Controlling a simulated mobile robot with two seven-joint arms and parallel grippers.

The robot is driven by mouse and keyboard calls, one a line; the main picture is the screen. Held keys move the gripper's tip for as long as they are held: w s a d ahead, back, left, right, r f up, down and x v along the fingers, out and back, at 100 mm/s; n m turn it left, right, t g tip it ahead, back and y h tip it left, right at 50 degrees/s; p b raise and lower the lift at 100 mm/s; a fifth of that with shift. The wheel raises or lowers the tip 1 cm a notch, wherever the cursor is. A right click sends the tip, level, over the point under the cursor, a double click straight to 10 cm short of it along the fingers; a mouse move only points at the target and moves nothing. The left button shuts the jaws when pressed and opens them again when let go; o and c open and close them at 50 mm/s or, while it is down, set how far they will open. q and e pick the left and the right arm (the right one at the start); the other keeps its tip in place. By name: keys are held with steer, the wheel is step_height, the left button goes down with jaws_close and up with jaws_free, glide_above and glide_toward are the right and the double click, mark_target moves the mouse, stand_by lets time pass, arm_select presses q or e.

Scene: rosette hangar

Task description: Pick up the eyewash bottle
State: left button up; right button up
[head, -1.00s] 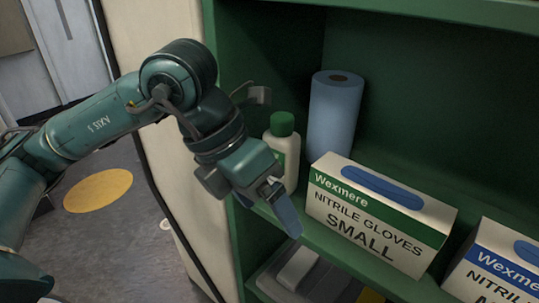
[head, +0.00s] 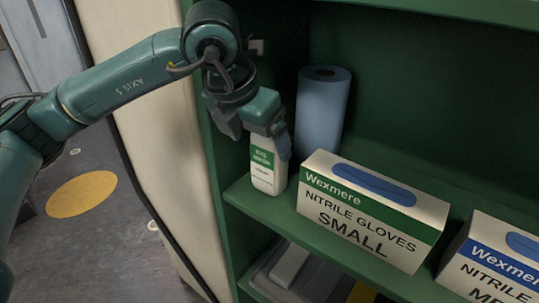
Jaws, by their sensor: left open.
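The eyewash bottle (head: 266,168), white with a green and white label, stands upright at the left end of the green shelf. Its cap is hidden behind my left gripper. My left gripper (head: 278,145) is open, with its fingers at the top of the bottle; one blue-grey finger shows at the bottle's right side. I cannot tell whether the fingers touch it. My right gripper is not in view.
A blue paper roll (head: 322,112) stands behind and right of the bottle. A Wexmere small glove box (head: 372,212) sits close to its right, with another glove box (head: 497,262) further right. The shelf's side wall is close on the left. A grey tray (head: 262,272) lies on the shelf below.

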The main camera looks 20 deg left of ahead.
arm_select(q)
steer(key=w, duration=0.1)
steer(key=w+d+f, duration=0.1)
steer(key=shift+w, duration=0.35)
steer(key=shift+f, duration=0.1)
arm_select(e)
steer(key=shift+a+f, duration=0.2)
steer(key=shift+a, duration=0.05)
arm_select(q)
jaws_close()
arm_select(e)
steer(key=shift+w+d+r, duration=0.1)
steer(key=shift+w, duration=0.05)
arm_select(q)
steer(key=shift+r, duration=0.2)
